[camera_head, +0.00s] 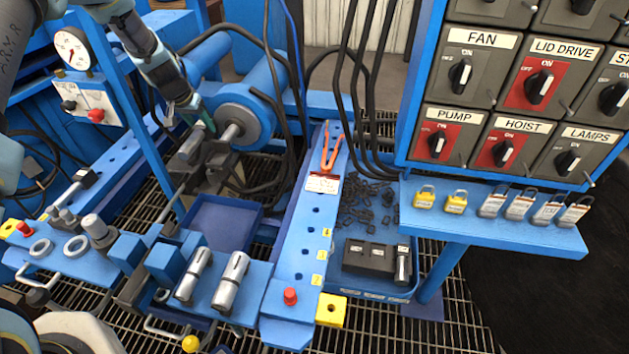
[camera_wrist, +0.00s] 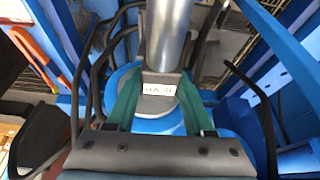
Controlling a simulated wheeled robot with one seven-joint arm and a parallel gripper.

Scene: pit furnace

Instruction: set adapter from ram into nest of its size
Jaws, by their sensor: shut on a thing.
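My gripper (camera_head: 203,122) is at the front end of the blue ram (camera_head: 245,115), by its silver rod (camera_head: 233,132). In the wrist view its two green fingers (camera_wrist: 158,104) are closed around a dark grey piece with a white label (camera_wrist: 159,89), which looks like the adapter. The label is too small to read surely. The silver rod (camera_wrist: 168,35) runs away from that piece, and I cannot tell whether they touch. Two grey rings (camera_head: 41,249) (camera_head: 76,246) lie on the blue bench at left. I cannot tell whether these are nests.
Two silver cylinders (camera_head: 194,274) (camera_head: 230,281) lie on a blue block at front. An empty blue tray (camera_head: 222,222) is below the ram. Black hoses hang behind. A switch panel (camera_head: 500,95) and a shelf with padlocks (camera_head: 490,222) stand at right.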

